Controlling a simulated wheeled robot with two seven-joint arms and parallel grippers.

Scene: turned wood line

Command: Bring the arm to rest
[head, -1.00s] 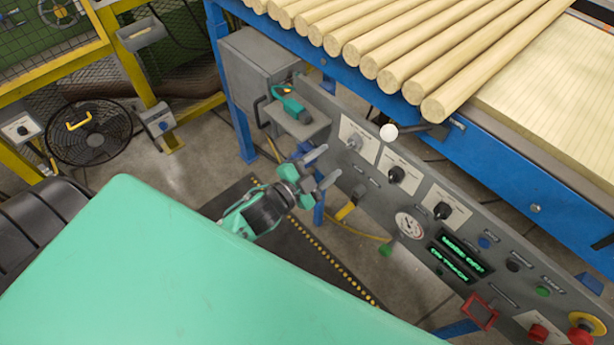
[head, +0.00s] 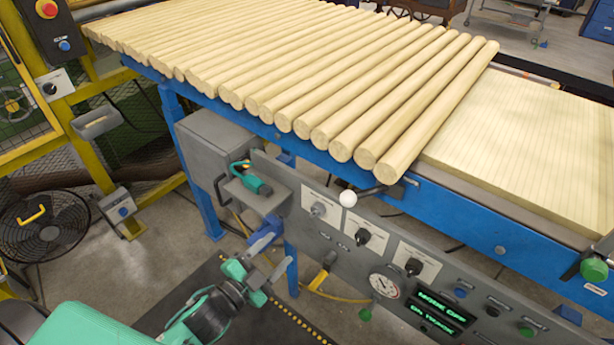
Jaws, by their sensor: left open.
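My left gripper (head: 272,258) is in the lower middle of the head view, in front of the grey control panel (head: 340,262). Its two grey fingers are spread apart with nothing between them. It is below the small grey shelf that carries a teal handheld device (head: 250,180), and apart from it. My right gripper does not show.
Wooden rods (head: 330,100) lie in a row on the blue-framed line (head: 460,215). A lever with a white knob (head: 348,198) sticks out above the panel's knobs and gauge (head: 384,285). A black fan (head: 42,225) stands at the left. A dark mat (head: 200,290) covers floor below.

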